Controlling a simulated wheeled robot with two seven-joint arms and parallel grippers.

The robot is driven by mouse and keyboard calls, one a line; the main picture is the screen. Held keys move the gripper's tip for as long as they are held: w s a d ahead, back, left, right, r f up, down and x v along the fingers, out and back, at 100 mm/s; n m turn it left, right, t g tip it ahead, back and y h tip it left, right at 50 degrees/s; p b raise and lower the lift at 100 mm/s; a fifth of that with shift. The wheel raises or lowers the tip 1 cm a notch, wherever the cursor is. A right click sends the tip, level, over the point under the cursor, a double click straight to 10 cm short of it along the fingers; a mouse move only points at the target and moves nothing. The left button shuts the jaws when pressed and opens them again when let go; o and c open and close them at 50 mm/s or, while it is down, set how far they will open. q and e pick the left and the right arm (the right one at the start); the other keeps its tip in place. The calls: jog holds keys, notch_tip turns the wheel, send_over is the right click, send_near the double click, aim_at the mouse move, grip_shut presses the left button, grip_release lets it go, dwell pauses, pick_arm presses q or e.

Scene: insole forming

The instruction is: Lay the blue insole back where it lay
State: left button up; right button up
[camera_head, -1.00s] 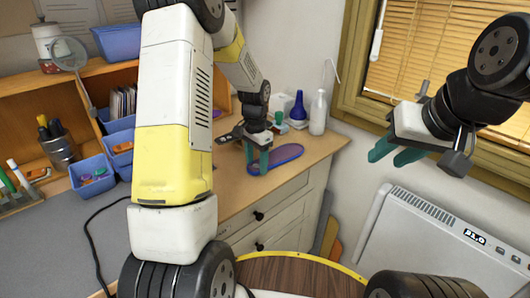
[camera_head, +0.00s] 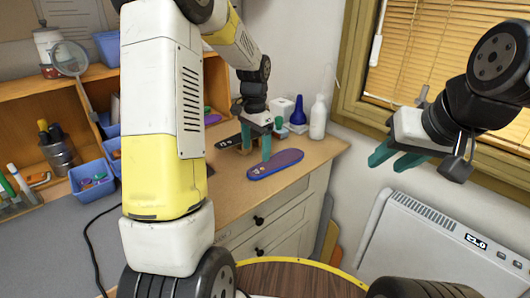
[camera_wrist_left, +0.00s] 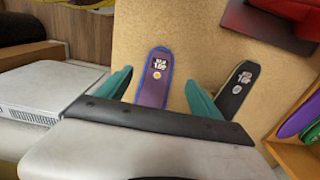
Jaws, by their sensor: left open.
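The blue insole (camera_head: 275,166) lies on the wooden desk top near its front edge in the head view. It has a purple face, a blue rim and a printed label. It also shows in the left wrist view (camera_wrist_left: 154,80), with its near end hidden behind the gripper. My left gripper (camera_head: 256,155) is open above the desk at the insole's left end. In the wrist view its teal fingers (camera_wrist_left: 160,95) stand apart on either side of the insole. My right gripper (camera_head: 396,158) hangs in the air at the right, its two fingers spread and empty.
A dark insole (camera_wrist_left: 237,88) lies beside the blue one. A white bottle (camera_head: 318,117), a blue bottle (camera_head: 298,112) and a white box (camera_head: 282,107) stand behind on the desk. A heater (camera_head: 440,245) stands at the right. Bare desk lies right of the insole.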

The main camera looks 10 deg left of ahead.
pick_arm(q)
jog(key=s+r+n+t+h, duration=0.1)
jog(key=s+r+n+t, duration=0.2)
jog(key=s+r, duration=1.05)
jog(key=s+d+r+n+t, duration=0.1)
jog(key=s+n, duration=0.1)
jog(key=s, duration=0.3)
jog(key=s+d+r+n+t+h, duration=0.1)
jog(key=s+n+t, duration=0.1)
jog(key=s, duration=0.3)
jog(key=shift+s+d+r, duration=0.15)
jog(key=shift+s+r, duration=0.05)
jog(key=shift+s, duration=0.2)
